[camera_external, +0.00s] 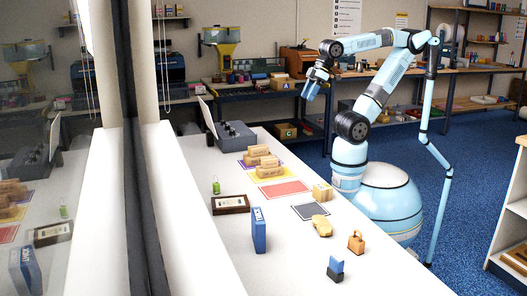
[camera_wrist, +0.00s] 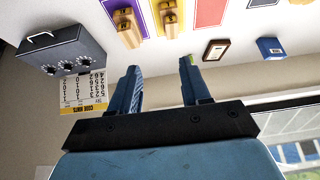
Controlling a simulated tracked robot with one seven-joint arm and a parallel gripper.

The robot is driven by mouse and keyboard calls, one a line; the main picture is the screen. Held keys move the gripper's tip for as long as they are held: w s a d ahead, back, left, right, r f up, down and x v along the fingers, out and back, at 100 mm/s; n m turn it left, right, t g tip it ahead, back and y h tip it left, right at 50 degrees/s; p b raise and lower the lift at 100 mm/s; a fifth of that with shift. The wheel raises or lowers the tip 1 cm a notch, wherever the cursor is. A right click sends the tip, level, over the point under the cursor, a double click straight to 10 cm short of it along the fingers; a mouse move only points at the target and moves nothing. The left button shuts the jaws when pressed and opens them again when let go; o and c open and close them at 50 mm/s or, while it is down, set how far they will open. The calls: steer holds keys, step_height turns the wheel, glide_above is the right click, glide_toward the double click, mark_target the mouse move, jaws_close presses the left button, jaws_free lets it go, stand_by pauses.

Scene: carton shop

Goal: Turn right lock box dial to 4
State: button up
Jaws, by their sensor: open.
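The grey lock box (camera_external: 236,137) stands at the far left end of the white counter. In the wrist view, the lock box (camera_wrist: 62,48) is at the upper left, with a handle and three dark dials in a row on one face. The dial nearest my fingers in that view is the right-hand one (camera_wrist: 83,63); its setting is too small to read. My gripper (camera_external: 312,85) is raised above and to the right of the box, apart from it. In the wrist view, my gripper (camera_wrist: 160,65) has its two fingers spread with nothing between them.
A yellow and white code hints card (camera_wrist: 84,92) stands by the dials. Wooden blocks (camera_external: 262,158), a framed plaque (camera_external: 230,204), a blue box (camera_external: 259,230) and a tan block (camera_external: 322,226) stand on the counter (camera_external: 300,262). A window frame borders its left side.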

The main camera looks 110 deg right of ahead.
steer(key=shift+o, duration=0.8)
steer(key=shift+w+d+r, duration=0.1)
steer(key=shift+w+r, duration=0.05)
steer(key=shift+w, duration=0.05)
steer(key=w+d+r+m, duration=0.1)
steer(key=w+d+m, duration=0.1)
steer(key=w, duration=0.1)
steer(key=w+d+m+g, duration=0.1)
steer(key=w+d+m, duration=0.1)
steer(key=w+d, duration=0.1)
steer(key=w+d+r+m, duration=0.1)
steer(key=w+d+m, duration=0.2)
steer(key=w, duration=0.1)
steer(key=shift+r+g+y, duration=0.3)
steer(key=shift+r+y, duration=0.05)
steer(key=shift+y, duration=0.05)
steer(key=m+g, duration=0.4)
steer(key=m, duration=1.6)
glide_above(223, 123)
steer(key=d, duration=0.1)
step_height(223, 123, down, 12)
steer(key=f, duration=0.1)
steer(key=shift+h, duration=0.4)
step_height(223, 123, down, 12)
steer(key=shift+s+d+f, duration=0.1)
steer(key=shift+d+f, duration=0.05)
steer(key=shift+f, duration=0.1)
steer(key=c, duration=1)
